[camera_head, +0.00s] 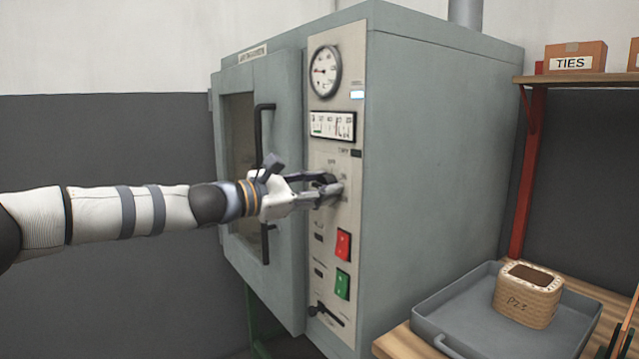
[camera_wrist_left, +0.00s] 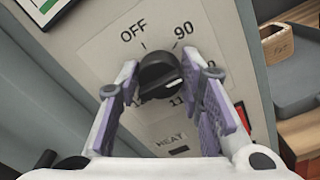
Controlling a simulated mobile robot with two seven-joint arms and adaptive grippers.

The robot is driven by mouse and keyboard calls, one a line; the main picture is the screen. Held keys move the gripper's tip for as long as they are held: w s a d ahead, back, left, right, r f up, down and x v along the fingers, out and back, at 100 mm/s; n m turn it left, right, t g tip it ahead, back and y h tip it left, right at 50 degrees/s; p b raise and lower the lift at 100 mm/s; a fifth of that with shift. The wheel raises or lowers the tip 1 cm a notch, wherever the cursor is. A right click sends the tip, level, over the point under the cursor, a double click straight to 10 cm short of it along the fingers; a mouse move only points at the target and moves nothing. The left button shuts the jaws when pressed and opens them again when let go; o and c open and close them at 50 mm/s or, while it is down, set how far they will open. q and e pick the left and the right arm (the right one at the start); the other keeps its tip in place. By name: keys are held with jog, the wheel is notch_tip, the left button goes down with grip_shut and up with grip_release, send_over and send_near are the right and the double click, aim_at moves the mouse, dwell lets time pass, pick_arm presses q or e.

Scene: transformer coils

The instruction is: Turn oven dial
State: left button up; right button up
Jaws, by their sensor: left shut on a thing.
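The oven (camera_head: 430,150) is a large grey cabinet with a light control panel on its narrow front strip. The black oven dial (camera_wrist_left: 160,76) sits on the panel between my left gripper's fingers, with OFF at its upper left and 90 at its upper right. In the head view the gripper mostly hides the dial. My right gripper is not in view.
The oven door has a black handle (camera_head: 262,185) just behind my left wrist. Red (camera_head: 343,245) and green (camera_head: 342,284) buttons sit below the dial. At right, a grey tray (camera_head: 455,318) holds a wrapped coil (camera_head: 527,296). A box marked TIES (camera_head: 575,58) stands on the shelf.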

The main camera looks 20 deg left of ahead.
pick_arm(q)
jog(key=n, duration=0.5)
jog(key=shift+n+p, duration=0.35)
jog(key=shift+n, duration=0.05)
dwell(0.4)
jog(key=o, duration=1.2)
jog(key=shift+c, duration=0.2)
jog(key=v, duration=1.2)
jog(key=shift+f, duration=0.1)
